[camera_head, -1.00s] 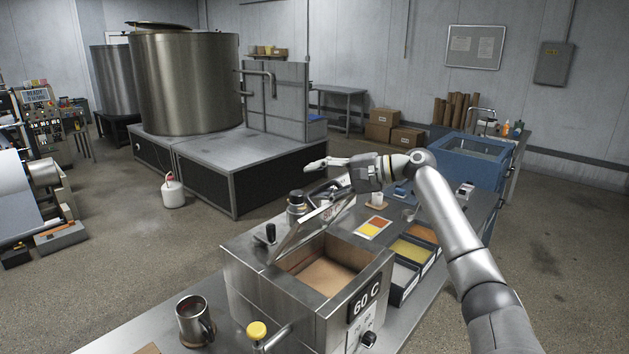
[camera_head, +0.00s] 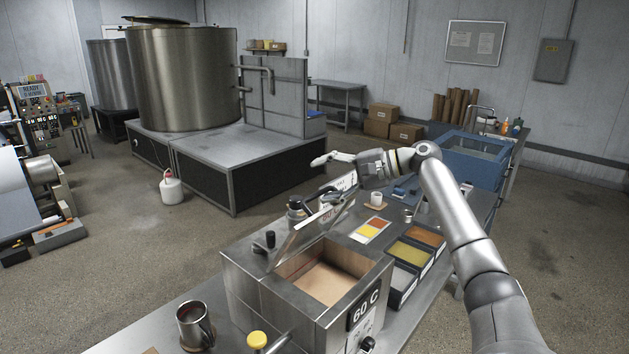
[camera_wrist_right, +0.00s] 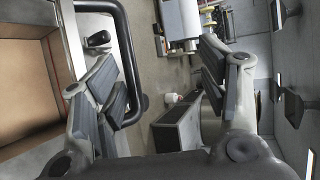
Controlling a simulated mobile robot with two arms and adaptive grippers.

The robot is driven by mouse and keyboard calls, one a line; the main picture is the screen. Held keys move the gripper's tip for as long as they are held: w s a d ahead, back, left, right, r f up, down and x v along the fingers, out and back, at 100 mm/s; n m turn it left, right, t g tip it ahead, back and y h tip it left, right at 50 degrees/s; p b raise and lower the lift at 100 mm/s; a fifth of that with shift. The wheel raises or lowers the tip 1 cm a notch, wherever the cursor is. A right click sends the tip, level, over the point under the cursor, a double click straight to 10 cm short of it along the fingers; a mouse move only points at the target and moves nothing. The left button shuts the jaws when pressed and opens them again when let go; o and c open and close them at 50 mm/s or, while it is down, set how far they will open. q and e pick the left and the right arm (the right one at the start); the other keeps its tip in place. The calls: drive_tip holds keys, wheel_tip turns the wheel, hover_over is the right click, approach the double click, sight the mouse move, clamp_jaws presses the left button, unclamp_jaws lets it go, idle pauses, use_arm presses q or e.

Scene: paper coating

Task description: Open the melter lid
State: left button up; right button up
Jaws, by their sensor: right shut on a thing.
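The melter (camera_head: 262,290) is a steel box marked 60 C, with a tan, empty-looking inside. Its lid (camera_head: 310,228) stands raised and tilted along the far side of the opening. My right gripper (camera_head: 324,160) is above and beyond the lid's upper edge, reaching in from the right. In the right wrist view a dark loop handle (camera_wrist_right: 134,70) runs beside the left finger of my right gripper (camera_wrist_right: 165,85). The fingers look apart there, and where they touch the handle is hard to see. My left gripper is in neither view.
A steel mug (camera_head: 192,328) and a yellow knob (camera_head: 257,340) are near the melter's front left. Trays of coloured material (camera_head: 410,255) and a colour card (camera_head: 370,230) lie to its right. A blue tank (camera_head: 455,165) stands behind.

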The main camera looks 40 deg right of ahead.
use_arm(q)
drive_tip(key=shift+r, duration=0.2)
use_arm(e)
drive_tip(key=shift+t+h, duration=0.3)
drive_tip(key=shift+t, duration=0.5)
drive_tip(key=d+r, duration=0.1)
drive_tip(key=r, duration=0.1)
drive_tip(key=s+d+r, duration=0.1)
drive_tip(key=r, duration=0.3)
drive_tip(key=shift+s+d+r, duration=0.25)
drive_tip(key=shift+d+r, duration=0.05)
drive_tip(key=shift+d, duration=0.1)
drive_tip(key=shift+s+d, duration=0.35)
drive_tip(key=shift+s, duration=0.3)
drive_tip(key=c, duration=0.6)
use_arm(q)
drive_tip(key=shift+s, duration=0.35)
use_arm(e)
drive_tip(key=v, duration=1.4)
drive_tip(key=shift+s+f, duration=0.25)
drive_tip(key=shift+s, duration=0.3)
